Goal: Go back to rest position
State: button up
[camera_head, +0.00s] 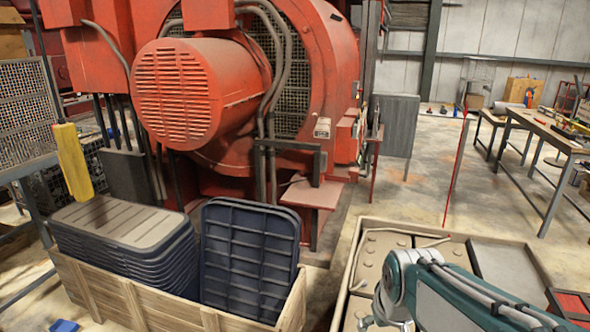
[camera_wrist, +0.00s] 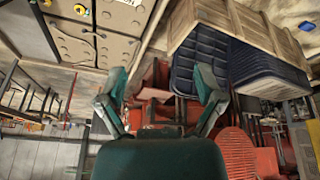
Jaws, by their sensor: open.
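My gripper (camera_wrist: 161,105) shows in the wrist view with its two green fingers spread apart and nothing between them. The wrist view is upside down, with the floor and crate toward the top. In the head view my teal arm lies at the lower right, in front of a tray-like surface with tan panels; the fingers cannot be made out there. Behind the fingers in the wrist view is the red engine (camera_wrist: 235,150), which also fills the upper middle of the head view (camera_head: 200,90).
A wooden crate (camera_head: 125,305) holds stacked grey-topped bins (camera_head: 118,225) and a dark blue bin (camera_head: 250,260) at the lower left. A framed panel surface (camera_head: 380,245) lies under my arm. Workbenches (camera_head: 545,130) stand at the right. Open concrete floor (camera_head: 420,185) lies between.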

jog(key=s+r+m+t, duration=0.1)
jog(key=s+r, duration=0.3)
jog(key=s, duration=0.8)
jog(key=shift+s+t, duration=0.2)
jog(key=shift+t, duration=0.1)
